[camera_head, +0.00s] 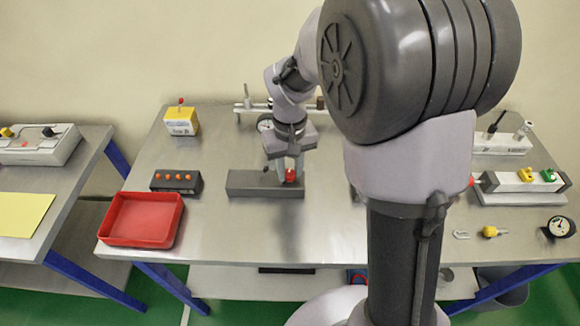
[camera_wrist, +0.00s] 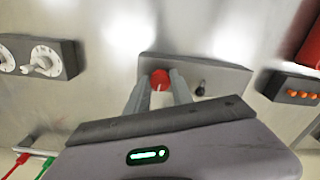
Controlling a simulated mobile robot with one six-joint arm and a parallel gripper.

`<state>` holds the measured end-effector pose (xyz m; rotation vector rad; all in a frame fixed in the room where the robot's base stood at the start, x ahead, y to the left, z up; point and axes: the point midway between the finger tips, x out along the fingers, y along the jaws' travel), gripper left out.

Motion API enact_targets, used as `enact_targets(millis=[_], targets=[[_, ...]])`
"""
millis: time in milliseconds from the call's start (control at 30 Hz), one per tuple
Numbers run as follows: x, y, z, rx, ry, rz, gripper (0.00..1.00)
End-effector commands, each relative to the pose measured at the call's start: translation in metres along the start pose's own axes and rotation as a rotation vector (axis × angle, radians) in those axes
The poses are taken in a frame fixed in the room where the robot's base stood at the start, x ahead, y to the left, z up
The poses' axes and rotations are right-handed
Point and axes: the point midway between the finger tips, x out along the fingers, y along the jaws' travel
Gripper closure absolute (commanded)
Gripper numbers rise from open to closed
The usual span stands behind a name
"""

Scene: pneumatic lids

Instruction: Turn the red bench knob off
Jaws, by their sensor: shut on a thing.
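The red bench knob (camera_head: 291,176) sits on a dark grey block (camera_head: 245,184) near the middle of the bench. My gripper (camera_head: 288,172) reaches down from above with its fingers on either side of the knob. In the wrist view the red knob (camera_wrist: 160,78) shows between the two fingertips (camera_wrist: 160,82), and the gripper is shut on it. A small dark lever (camera_wrist: 201,87) stands on the same block beside the knob. The fingers partly hide the knob's sides, and I cannot tell its turn position.
A red tray (camera_head: 175,220) lies at the front left. A dark box with several orange buttons (camera_head: 176,181) stands left of the block. A yellow-topped box (camera_head: 181,120) is at the back left. A white valve unit (camera_head: 520,184) and a gauge (camera_head: 559,226) are at the right.

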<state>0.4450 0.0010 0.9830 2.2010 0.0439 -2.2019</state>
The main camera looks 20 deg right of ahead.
Motion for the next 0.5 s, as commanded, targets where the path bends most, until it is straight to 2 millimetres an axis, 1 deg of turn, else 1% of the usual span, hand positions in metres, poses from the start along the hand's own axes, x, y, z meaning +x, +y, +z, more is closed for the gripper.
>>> enact_targets(millis=[300, 500], targets=[[-0.0003, -0.0008, -0.0006, 0.288, 0.002, 0.000, 1.00], [-0.0002, -0.0012, -0.0008, 0.448, 0.002, 0.000, 1.00]])
